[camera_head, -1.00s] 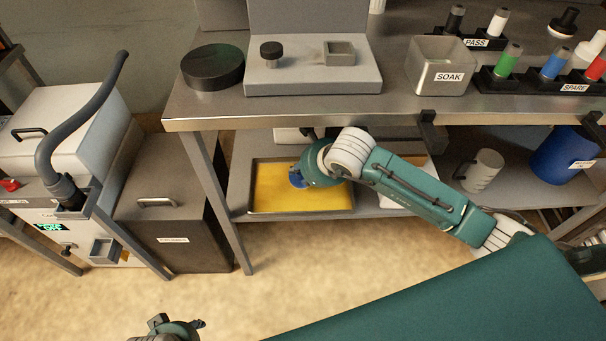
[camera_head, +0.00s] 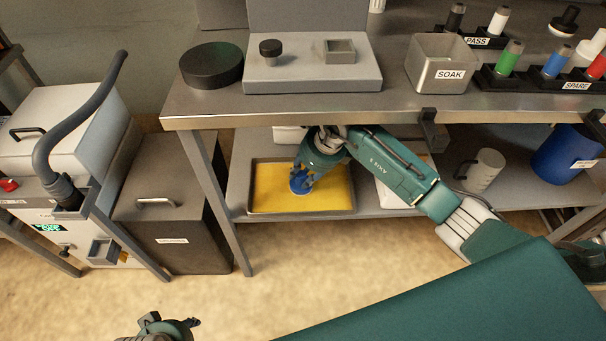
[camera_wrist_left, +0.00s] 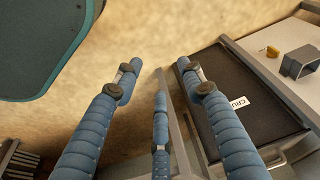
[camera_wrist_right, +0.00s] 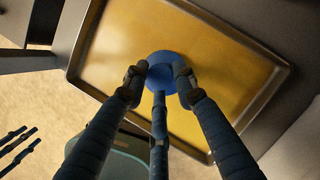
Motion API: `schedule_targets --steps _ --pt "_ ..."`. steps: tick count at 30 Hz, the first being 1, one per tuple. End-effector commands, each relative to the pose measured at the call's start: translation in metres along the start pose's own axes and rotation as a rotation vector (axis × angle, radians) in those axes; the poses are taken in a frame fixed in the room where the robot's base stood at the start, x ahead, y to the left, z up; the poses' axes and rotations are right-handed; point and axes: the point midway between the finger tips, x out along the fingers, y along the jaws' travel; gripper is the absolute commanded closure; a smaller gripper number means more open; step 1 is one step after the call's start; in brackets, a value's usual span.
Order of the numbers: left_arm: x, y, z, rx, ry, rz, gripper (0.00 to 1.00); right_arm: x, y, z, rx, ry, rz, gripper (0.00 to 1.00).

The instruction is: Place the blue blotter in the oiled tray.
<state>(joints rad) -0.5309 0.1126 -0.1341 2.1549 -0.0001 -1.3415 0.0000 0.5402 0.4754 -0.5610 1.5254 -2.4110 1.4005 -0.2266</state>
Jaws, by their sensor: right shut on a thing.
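The oiled tray (camera_head: 333,192), a shallow metal tray with a yellow floor, lies on the lower shelf; it also fills much of the right wrist view (camera_wrist_right: 222,62). My left gripper (camera_wrist_left: 157,68) is open and empty above the floor, low in the head view (camera_head: 170,322).
The bench top (camera_head: 300,112) overhangs the shelf. A white item (camera_head: 385,195) lies right of the tray, partly behind my right arm. A grey mug (camera_head: 484,172) and blue bucket (camera_head: 562,155) stand further right. A dark bin (camera_head: 170,225) stands left of the bench.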

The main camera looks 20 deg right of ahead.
Motion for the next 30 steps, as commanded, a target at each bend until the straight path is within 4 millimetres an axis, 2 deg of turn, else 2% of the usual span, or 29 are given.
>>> schedule_targets --steps 7,8,10,22,25,30 --pt "-0.002 0.000 0.000 -0.001 -0.001 -0.001 0.60 0.002 0.000 -0.001 0.000 -0.001 -0.001 1.00" --pt "-0.004 0.000 -0.001 -0.001 0.000 0.000 0.60 0.002 0.000 -0.001 0.000 0.000 -0.001 0.69" --pt "-0.005 0.000 -0.002 -0.001 0.004 -0.001 0.60 0.002 0.000 -0.001 0.001 0.000 -0.001 0.55" --pt "-0.005 0.000 -0.002 -0.001 0.005 0.000 0.60 -0.002 0.000 0.001 0.000 -0.001 -0.002 0.54" --pt "0.012 0.000 0.007 0.002 -0.015 0.001 0.60 -0.018 -0.003 0.001 -0.001 -0.002 -0.007 0.54" --pt "0.023 0.001 0.009 0.003 -0.017 0.002 0.60 -0.028 0.000 -0.041 0.001 0.005 -0.004 0.54"
